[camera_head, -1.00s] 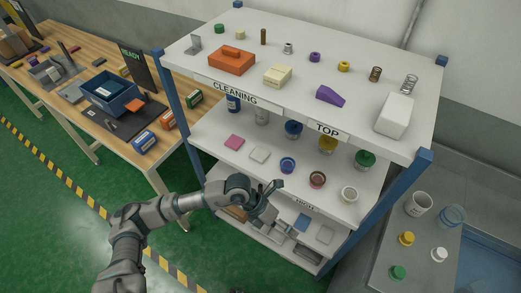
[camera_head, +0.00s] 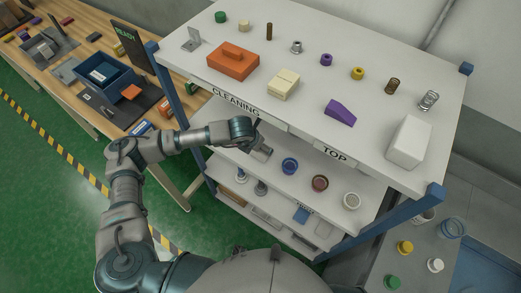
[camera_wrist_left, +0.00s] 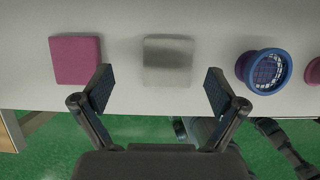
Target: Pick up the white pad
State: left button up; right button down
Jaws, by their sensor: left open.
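The white pad (camera_wrist_left: 168,62) lies flat on the shelf in the left wrist view, near the shelf's front edge. In the head view my left arm hides it. My left gripper (camera_wrist_left: 158,82) is open, with one fingertip to either side of the pad's near edge and nothing between the fingers. In the head view the left gripper (camera_head: 262,151) is at the middle shelf, under the top board's front edge, and is partly hidden. My right gripper is in neither view.
A pink pad (camera_wrist_left: 75,60) lies left of the white pad. A blue sieve cup (camera_wrist_left: 263,70) stands to its right, close to the right finger. The top board (camera_head: 300,120) overhangs the middle shelf. A red-brown cup (camera_head: 320,183) and a white cup (camera_head: 351,201) stand farther right.

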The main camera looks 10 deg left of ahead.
aim_at(262, 153)
pick_arm(q)
jog(key=x, duration=0.4)
jog(key=shift+d, duration=0.25)
jog(key=shift+s+d+r, duration=0.1)
jog(key=shift+d+r, duration=0.05)
jog(key=shift+d, duration=0.65)
jog(key=shift+a+f, duration=0.25)
jog(key=shift+a, duration=0.7)
jog(key=shift+d+b, duration=0.3)
jog(key=shift+d, duration=0.5)
jog(key=shift+a, duration=0.35)
jog(key=c, duration=0.7)
jog(key=shift+a+f, duration=0.1)
jog(key=shift+a, duration=0.2)
jog(key=shift+c, duration=0.7)
